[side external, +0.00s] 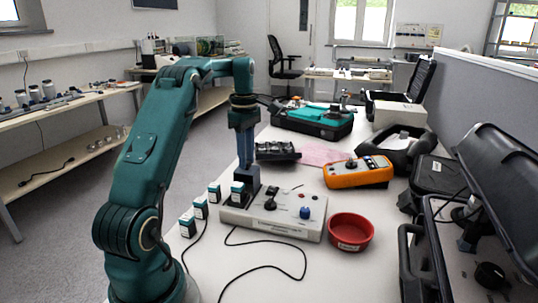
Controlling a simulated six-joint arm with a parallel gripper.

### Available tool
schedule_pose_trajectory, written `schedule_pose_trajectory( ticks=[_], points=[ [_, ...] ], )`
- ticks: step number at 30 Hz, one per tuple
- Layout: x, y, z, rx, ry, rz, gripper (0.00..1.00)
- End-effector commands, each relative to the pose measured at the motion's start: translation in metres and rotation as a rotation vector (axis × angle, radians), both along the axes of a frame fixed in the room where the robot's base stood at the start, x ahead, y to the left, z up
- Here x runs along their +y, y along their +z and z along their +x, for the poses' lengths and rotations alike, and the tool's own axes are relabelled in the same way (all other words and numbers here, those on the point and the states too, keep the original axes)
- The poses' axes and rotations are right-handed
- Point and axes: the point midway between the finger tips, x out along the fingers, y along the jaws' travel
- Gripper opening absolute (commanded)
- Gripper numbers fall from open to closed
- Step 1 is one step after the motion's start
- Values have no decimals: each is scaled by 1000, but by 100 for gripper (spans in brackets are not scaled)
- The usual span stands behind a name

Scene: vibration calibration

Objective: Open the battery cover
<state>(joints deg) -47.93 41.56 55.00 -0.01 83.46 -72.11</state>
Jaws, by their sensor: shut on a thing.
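A pale grey control box (285,231) with dark and blue knobs lies on the white table. My gripper (245,166) points straight down over the box's left end. Its long blue-grey fingers are shut on a dark piece (249,180) at the box. I cannot tell whether this piece is the battery cover or whether it is apart from the box.
A red round bowl (350,233) stands right of the box. Open black cases line the right side. A black cable (270,266) loops over the clear front of the table.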

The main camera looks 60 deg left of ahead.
Motion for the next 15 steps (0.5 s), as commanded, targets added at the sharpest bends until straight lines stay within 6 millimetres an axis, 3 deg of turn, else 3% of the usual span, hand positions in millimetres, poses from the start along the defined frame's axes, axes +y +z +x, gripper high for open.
schedule_pose_trajectory(
  ticks=[2, 3, 5, 15],
  points=[
    [0, 1, 0, -2, 0, 1, 0],
    [0, 1, 0, -2, -1, 1, 34],
    [0, 0, 0, -2, -1, 1, 57],
    [0, 1, 0, -1, -1, 1, 57]
  ],
)
